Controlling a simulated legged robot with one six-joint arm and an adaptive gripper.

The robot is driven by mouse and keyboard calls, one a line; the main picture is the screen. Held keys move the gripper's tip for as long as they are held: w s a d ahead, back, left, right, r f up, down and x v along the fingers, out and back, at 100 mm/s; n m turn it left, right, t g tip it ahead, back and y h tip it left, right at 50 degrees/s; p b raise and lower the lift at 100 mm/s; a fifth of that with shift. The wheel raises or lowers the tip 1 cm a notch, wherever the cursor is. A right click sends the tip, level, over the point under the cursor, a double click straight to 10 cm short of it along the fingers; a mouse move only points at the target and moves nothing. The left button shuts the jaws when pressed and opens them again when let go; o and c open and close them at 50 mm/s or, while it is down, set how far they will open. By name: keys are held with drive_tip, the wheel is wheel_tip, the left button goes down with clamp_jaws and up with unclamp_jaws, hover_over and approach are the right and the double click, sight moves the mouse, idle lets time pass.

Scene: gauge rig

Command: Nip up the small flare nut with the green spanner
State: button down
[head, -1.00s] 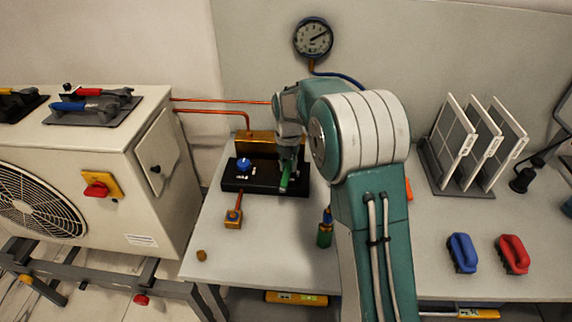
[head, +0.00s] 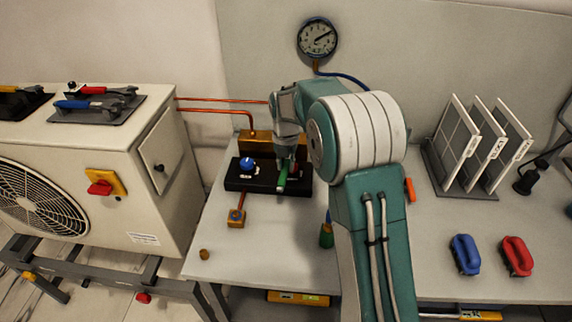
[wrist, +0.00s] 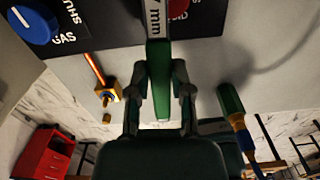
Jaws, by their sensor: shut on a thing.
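My gripper (head: 285,163) is shut on the green spanner (head: 282,182), over the black valve block (head: 236,183). In the wrist view the spanner (wrist: 162,100) lies between both fingers, and its pale shank, marked with a size ending in "7 mm", runs out of the top of the picture. Its working end is out of that view. A brass fitting (head: 236,217) sits on a short copper pipe in front of the block; it also shows in the wrist view (wrist: 108,92). I cannot tell which part is the small flare nut.
A blue knob (head: 247,164) marked GAS and a red knob (wrist: 178,8) are on the block. A small brass cap (head: 204,254) lies at the bench's front left.

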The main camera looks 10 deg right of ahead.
drive_tip(key=shift+w, duration=0.15)
drive_tip(key=shift+w+d, duration=0.35)
drive_tip(key=shift+w, duration=0.35)
drive_tip(key=shift+w+d, duration=0.55)
drive_tip(key=shift+w, duration=0.35)
idle(1.4)
drive_tip(key=c, duration=1.2)
unclamp_jaws()
clamp_jaws()
drive_tip(key=shift+w+a+m, duration=0.35)
drive_tip(key=shift+a+m, duration=0.2)
drive_tip(key=shift+m, duration=0.1)
drive_tip(key=shift+w+a+m, duration=0.3)
drive_tip(key=shift+a+m, duration=0.25)
drive_tip(key=shift+m, duration=0.1)
drive_tip(key=shift+w+a+m, duration=0.2)
drive_tip(key=shift+a+m, duration=0.1)
drive_tip(key=shift+s+d+n, duration=0.5)
drive_tip(key=shift+d+n, duration=0.25)
drive_tip(key=shift+n, duration=0.15)
